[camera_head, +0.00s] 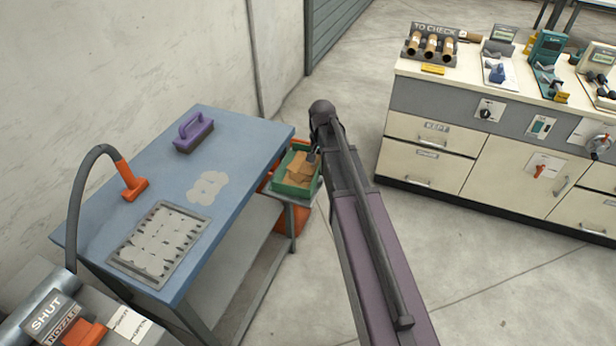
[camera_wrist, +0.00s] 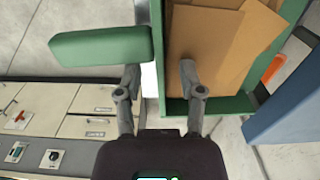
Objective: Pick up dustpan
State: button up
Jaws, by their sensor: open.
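A green pan-shaped tray (camera_head: 278,186), which looks like the dustpan, holds flat brown pieces (camera_head: 300,168) on a small grey stand beside the blue table. In the wrist view its green wall (camera_wrist: 176,106) and the brown pieces (camera_wrist: 215,50) fill the upper right. A thick green bar (camera_wrist: 95,46), like a handle, shows left of it; I cannot tell whether they are joined. My gripper (camera_wrist: 158,72) is open and empty, its fingers apart near the bar's right end and the tray's left wall. In the head view my gripper (camera_head: 313,155) hangs at the tray's right side, partly hidden by my arm.
The blue table (camera_head: 235,150) holds a purple brush (camera_head: 194,134), an orange nozzle (camera_head: 131,181) and a perforated plate (camera_head: 158,243). An orange object (camera_head: 291,220) is below the stand. A cabinet (camera_head: 440,150) stands right, with clear floor between.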

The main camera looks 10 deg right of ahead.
jog(key=shift+f+b, duration=0.45)
jog(key=shift+f, duration=0.3)
grip_shut()
